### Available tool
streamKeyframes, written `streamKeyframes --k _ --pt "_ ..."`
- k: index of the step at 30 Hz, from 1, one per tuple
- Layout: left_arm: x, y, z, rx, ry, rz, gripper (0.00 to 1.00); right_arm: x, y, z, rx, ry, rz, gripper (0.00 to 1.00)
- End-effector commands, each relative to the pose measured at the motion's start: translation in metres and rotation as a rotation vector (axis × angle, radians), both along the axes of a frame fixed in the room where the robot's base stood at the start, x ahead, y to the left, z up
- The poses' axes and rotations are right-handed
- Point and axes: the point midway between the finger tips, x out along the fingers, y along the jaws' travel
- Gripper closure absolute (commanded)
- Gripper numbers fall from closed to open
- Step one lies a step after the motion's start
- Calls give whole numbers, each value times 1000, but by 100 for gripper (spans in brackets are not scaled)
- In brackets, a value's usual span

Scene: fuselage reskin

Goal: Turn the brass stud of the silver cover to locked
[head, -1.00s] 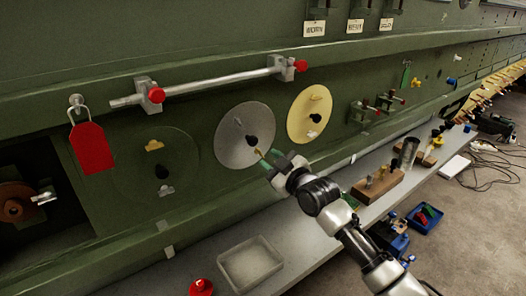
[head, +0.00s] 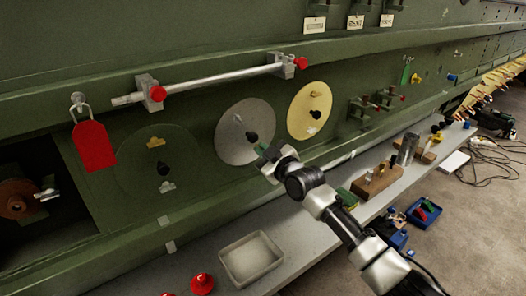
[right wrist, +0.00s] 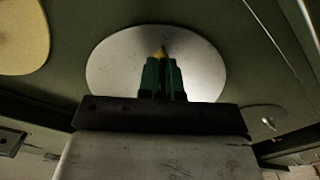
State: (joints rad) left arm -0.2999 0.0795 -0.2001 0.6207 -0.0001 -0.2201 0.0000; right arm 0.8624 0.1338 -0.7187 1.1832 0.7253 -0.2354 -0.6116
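The silver cover (head: 232,142) is a round grey disc on the green fuselage wall. A small silver stud (head: 238,119) and a black knob (head: 251,137) sit on it. My right gripper (head: 264,153) is at the cover's lower right edge. In the right wrist view its two green fingers (right wrist: 162,72) stand close together at the brass stud (right wrist: 161,51), which shows between their tips. They look shut on it. The fingers hide most of the stud in the head view. The silver cover fills the middle of the right wrist view (right wrist: 115,65). My left gripper is out of view.
A yellow cover (head: 300,105) is right of the silver one, a green cover (head: 135,165) left. A rod with red ends (head: 215,78) runs above. A red tag (head: 93,146) hangs at left. Below, a shelf holds an empty grey tray (head: 230,278) and a wooden block (head: 378,184).

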Motion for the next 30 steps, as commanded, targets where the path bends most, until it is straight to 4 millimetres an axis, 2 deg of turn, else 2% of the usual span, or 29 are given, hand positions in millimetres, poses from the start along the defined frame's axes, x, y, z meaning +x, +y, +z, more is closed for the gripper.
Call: streamKeyframes --k 14,30 --pt "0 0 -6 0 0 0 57 0 -1 -2 64 48 0 100" --pt "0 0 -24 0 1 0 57 1 -2 -1 437 318 -1 100"
